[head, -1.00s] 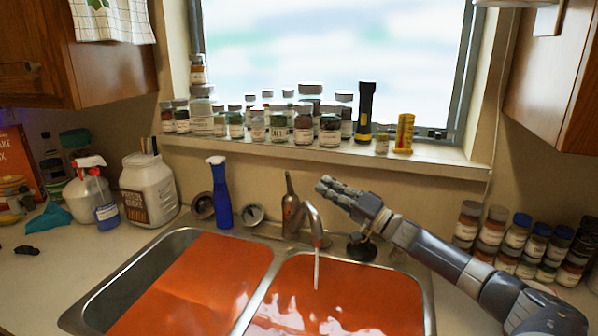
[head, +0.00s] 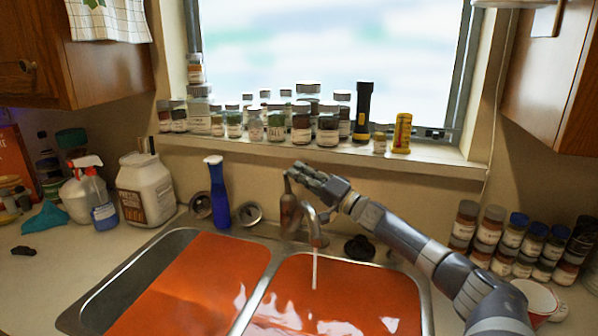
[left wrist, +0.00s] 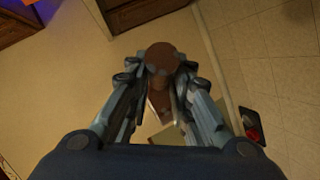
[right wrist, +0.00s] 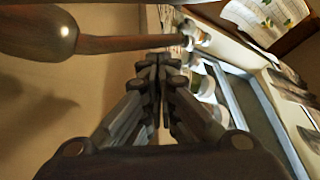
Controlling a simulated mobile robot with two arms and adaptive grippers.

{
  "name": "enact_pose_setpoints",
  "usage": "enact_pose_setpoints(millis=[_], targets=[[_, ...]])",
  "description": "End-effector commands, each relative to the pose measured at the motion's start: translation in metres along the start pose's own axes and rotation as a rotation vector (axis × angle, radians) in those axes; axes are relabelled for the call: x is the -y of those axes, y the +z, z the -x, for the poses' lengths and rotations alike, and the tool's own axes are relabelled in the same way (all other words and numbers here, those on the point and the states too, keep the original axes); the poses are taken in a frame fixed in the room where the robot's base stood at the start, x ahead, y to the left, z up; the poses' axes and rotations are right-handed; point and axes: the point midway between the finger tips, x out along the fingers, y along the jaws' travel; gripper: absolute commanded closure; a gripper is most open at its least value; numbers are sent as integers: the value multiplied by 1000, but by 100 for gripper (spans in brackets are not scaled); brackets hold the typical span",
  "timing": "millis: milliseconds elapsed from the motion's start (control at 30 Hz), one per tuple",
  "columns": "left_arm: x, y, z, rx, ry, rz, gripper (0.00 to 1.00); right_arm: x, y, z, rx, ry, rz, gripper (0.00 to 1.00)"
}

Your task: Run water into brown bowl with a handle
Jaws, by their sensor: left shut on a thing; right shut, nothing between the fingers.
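The faucet (head: 314,228) stands behind the double sink. A thin pale streak (head: 315,270), which looks like running water, hangs below its spout over the right basin. The brownish faucet lever (head: 289,200) rises left of the spout. My right gripper (head: 298,170) is shut and empty close to the lever's top. The lever also shows in the right wrist view (right wrist: 130,43), left of and apart from the fingertips. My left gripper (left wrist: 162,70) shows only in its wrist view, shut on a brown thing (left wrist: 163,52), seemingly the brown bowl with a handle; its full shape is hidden.
Both basins (head: 190,285) look orange-red inside. Spice jars and a black flashlight (head: 363,110) line the windowsill. More jars (head: 515,240) and a red-and-white cup (head: 537,298) are at right.

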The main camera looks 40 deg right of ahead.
Motion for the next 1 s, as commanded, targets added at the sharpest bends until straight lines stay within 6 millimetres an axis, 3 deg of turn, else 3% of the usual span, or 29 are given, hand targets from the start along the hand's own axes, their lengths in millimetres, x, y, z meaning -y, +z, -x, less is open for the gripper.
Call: enact_pose_setpoints(millis=[500,1000], targets=[[-3,-1,0,-2,6,-1,100,0,1,-4,0,-2,4,100],[4,2,-3,-2,6,-1,100,4,14,5,0,-93,160,100]])
